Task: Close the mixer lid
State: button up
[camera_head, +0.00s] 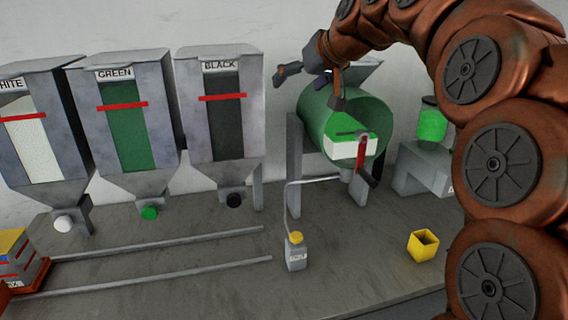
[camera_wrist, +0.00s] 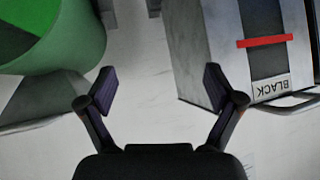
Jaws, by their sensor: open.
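The mixer (camera_head: 313,125) is a green drum on grey legs. A grey plate that looks like its raised lid (camera_head: 368,72) stands at the top of the drum, partly hidden behind my arm. In the wrist view, the green drum (camera_wrist: 85,40) is at upper left, with the grey plate (camera_wrist: 45,98) beside it. My gripper (camera_head: 300,79) is above and left of the drum, near its top edge. In the wrist view its two fingers (camera_wrist: 163,88) are spread wide, with only the pale wall between them. It touches neither drum nor plate as far as I can see.
The BLACK hopper (camera_head: 218,115) stands left of the mixer, and close to my gripper in the wrist view (camera_wrist: 225,60). GREEN (camera_head: 125,125) and white hoppers are further left. A yellow-capped bottle (camera_head: 296,255) and yellow cup (camera_head: 422,245) stand on the grey table. A green-topped machine (camera_head: 425,165) is at right.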

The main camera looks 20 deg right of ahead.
jog(key=s+a+f+g, duration=0.2)
jog(key=s+a+f, duration=0.1)
jog(key=s+f, duration=0.2)
jog(key=s+a+f+g+p, duration=0.1)
jog(key=s+a+f, duration=0.3)
jog(key=f, duration=0.4)
jog(key=shift+s+f+g, duration=0.15)
jog(key=shift+s+g, duration=0.45)
jog(key=shift+g, duration=0.1)
jog(key=s+f+g+p, duration=0.1)
jog(key=s+f+g, duration=0.1)
jog(key=s+f, duration=0.4)
jog(key=s+f+g+h+p, duration=0.1)
jog(key=s+f+g, duration=0.2)
jog(key=s, duration=1)
jog(key=s+f+g+h, duration=0.1)
jog(key=s+f+g, duration=0.1)
jog(key=s+f, duration=0.7)
jog(key=shift+s+a+g+p, duration=0.2)
jog(key=shift+a+g+p, duration=0.1)
jog(key=shift+g+p, duration=0.1)
